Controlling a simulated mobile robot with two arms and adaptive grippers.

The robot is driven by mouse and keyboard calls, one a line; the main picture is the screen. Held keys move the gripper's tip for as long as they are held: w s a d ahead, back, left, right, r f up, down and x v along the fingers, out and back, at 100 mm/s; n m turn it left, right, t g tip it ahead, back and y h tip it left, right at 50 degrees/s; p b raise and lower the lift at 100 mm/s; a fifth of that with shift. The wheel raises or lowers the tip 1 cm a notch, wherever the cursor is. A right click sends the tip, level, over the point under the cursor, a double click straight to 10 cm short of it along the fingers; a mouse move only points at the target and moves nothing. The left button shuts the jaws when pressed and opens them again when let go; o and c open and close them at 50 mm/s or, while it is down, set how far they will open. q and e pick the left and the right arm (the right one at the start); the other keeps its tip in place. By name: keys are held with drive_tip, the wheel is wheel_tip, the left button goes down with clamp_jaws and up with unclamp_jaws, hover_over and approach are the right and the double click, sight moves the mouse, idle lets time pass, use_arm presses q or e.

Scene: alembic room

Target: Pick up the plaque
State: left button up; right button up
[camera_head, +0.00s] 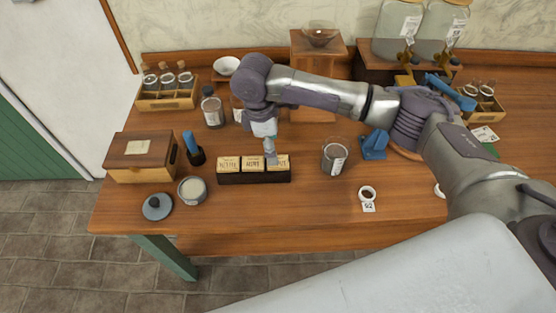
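Several cream, lettered plaques stand side by side in a dark holder (254,178) near the front of the wooden table. The left plaque (228,164), middle plaque (252,163) and right plaque (282,164) show their faces. The fingers partly cover the right plaque's lettering. My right arm reaches in from the right, and its gripper (271,159) points down at the right plaque, near its left edge. The fingers overlap in this view, so I cannot tell whether they are open, shut or touching the plaque. My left gripper is out of view.
A lidded wooden box (145,160), a blue-handled tool (193,149) and a round tin (192,190) stand left of the holder. A glass jar (335,157) stands to its right. The table in front of the holder is clear.

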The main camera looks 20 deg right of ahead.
drive_tip(key=f+p, duration=0.1)
drive_tip(key=f, duration=0.1)
drive_tip(key=d+f, duration=0.1)
drive_tip(key=f, duration=0.1)
drive_tip(key=shift+s+d+f+p, duration=0.1)
drive_tip(key=shift+f+p, duration=0.2)
drive_tip(key=shift+p, duration=0.05)
drive_tip(key=shift+f, duration=0.45)
drive_tip(key=shift+c, duration=0.3)
drive_tip(key=c, duration=0.9)
